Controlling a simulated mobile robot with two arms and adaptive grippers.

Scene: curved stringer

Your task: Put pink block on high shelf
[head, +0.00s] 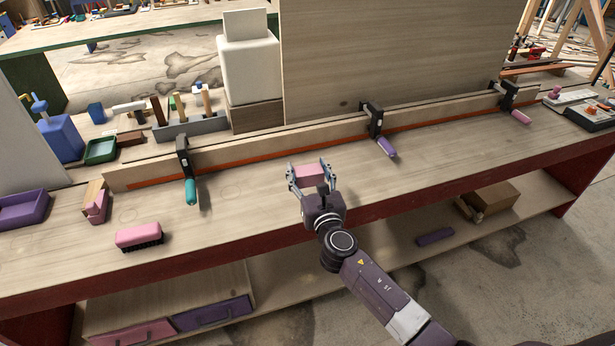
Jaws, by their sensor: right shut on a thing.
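The pink block (308,173) is between the fingers of my right gripper (311,176), over the middle of the workbench. The gripper is shut on it. I cannot tell whether the block touches the bench top or hangs just above it. My left gripper is not in view. No high shelf can be made out for sure; a tall wooden panel (400,50) stands behind the bench.
A long wooden strip (270,145) runs along the workbench (255,205), held by clamps with teal (191,190), purple (386,147) and pink (520,117) handles. A pink brush (138,234) and purple tray (22,208) lie left. A lower shelf (375,250) is below.

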